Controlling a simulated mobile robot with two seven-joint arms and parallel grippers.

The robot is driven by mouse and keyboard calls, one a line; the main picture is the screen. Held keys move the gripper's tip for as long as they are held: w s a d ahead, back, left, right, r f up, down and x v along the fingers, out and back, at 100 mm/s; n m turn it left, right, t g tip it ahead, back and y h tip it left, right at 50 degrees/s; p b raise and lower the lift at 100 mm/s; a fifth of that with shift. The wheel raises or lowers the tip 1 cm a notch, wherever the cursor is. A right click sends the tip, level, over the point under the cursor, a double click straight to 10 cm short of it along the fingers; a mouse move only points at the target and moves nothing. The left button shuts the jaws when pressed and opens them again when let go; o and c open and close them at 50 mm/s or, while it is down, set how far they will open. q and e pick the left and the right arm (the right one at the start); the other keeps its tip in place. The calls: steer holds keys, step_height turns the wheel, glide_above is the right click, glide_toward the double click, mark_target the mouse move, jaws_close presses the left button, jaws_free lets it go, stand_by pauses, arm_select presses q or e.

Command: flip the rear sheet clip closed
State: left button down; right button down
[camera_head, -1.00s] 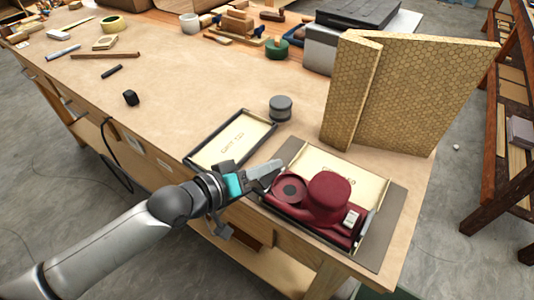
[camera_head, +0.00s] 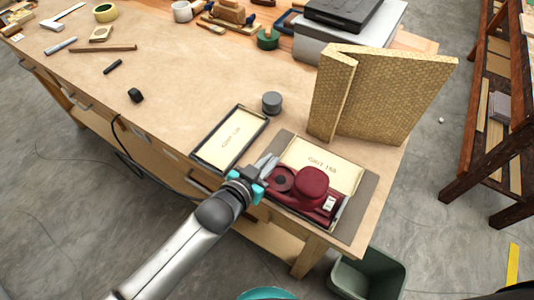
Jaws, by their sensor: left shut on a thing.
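My right gripper is not in view.
A second tray with a grit sheet (camera_head: 230,137) lies to the left, with a dark grey round piece (camera_head: 272,103) behind. A honeycomb-patterned bent panel (camera_head: 385,95) stands behind the sander. A bin (camera_head: 368,275) stands on the floor below. The table's left middle is mostly clear.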

arm_select(q)
steer(key=shift+s+m+t+p, duration=0.15)
steer(key=shift+m+t+p, duration=0.15)
steer(key=shift+m, duration=0.2)
steer(key=shift+d+y, duration=0.1)
steer(key=shift+y, duration=0.2)
steer(key=c, duration=1.2)
jaws_free()
steer(key=shift+d, duration=0.1)
steer(key=p+v, duration=0.2)
steer(key=v, duration=1.3)
steer(key=shift+f, duration=0.1)
